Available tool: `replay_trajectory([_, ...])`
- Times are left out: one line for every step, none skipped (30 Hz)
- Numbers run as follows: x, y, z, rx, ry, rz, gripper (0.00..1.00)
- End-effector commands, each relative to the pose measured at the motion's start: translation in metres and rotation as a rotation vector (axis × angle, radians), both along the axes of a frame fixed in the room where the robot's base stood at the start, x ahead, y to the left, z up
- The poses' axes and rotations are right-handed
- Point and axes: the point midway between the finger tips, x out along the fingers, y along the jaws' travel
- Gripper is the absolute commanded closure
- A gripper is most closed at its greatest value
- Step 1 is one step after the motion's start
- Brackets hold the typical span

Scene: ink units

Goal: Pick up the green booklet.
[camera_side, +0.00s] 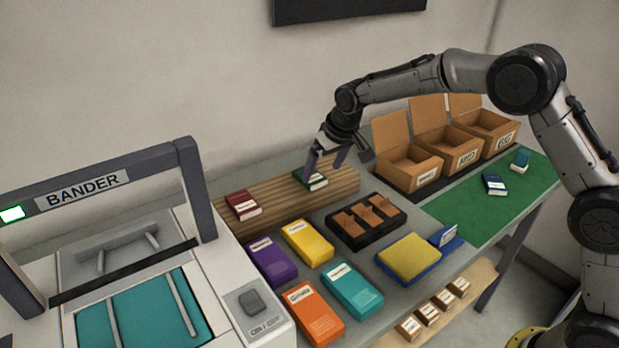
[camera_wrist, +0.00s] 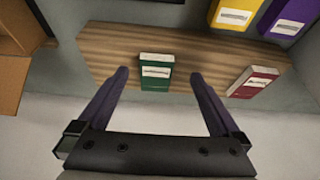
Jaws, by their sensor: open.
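The green booklet (camera_side: 312,179) lies on the wooden board (camera_side: 345,187) towards the back of the table, with a white label on its cover. In the wrist view the green booklet (camera_wrist: 155,76) sits between my two fingers, with a clear gap on each side. My gripper (camera_side: 326,168) is open and empty, pointing down over the booklet in the side view. The fingers (camera_wrist: 160,75) also show in the wrist view. Whether the fingertips are level with the booklet cannot be told. In the side view the fingers partly cover the booklet.
A dark red booklet (camera_side: 243,205) lies on the same board, to the left. Yellow (camera_side: 308,243), purple (camera_side: 271,259), teal (camera_side: 352,289) and orange (camera_side: 315,314) packs lie in front. A black tray (camera_side: 338,238) and open cardboard boxes (camera_side: 408,174) stand to the right.

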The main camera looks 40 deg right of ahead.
Motion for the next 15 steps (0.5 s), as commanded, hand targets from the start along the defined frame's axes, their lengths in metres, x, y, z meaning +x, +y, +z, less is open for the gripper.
replay_trajectory([0.002, -0.001, -0.005, 0.000, 0.002, -0.001, 0.00])
replay_trajectory([0.004, -0.002, -0.009, 0.000, 0.003, -0.001, 0.00])
replay_trajectory([0.007, -0.003, -0.014, 0.000, 0.004, -0.001, 0.00])
replay_trajectory([0.009, -0.003, -0.018, 0.000, 0.004, -0.001, 0.00])
replay_trajectory([0.011, -0.004, -0.023, 0.000, 0.004, -0.001, 0.00])
replay_trajectory([0.014, -0.005, -0.028, 0.001, 0.003, -0.002, 0.00])
replay_trajectory([0.016, -0.004, -0.031, 0.000, 0.003, -0.001, 0.00])
replay_trajectory([0.017, -0.004, -0.035, 0.000, 0.003, -0.001, 0.00])
replay_trajectory([0.018, -0.004, -0.039, 0.000, 0.003, -0.001, 0.00])
replay_trajectory([0.019, -0.004, -0.040, 0.000, 0.003, -0.001, 0.00])
replay_trajectory([0.020, -0.004, -0.042, 0.000, 0.002, -0.001, 0.00])
replay_trajectory([0.021, -0.004, -0.044, 0.000, 0.001, -0.001, 0.00])
replay_trajectory([0.022, -0.004, -0.044, 0.000, 0.000, -0.001, 0.00])
replay_trajectory([0.022, -0.004, -0.045, 0.000, 0.000, -0.001, 0.00])
replay_trajectory([0.022, -0.004, -0.045, 0.000, 0.000, -0.001, 0.00])
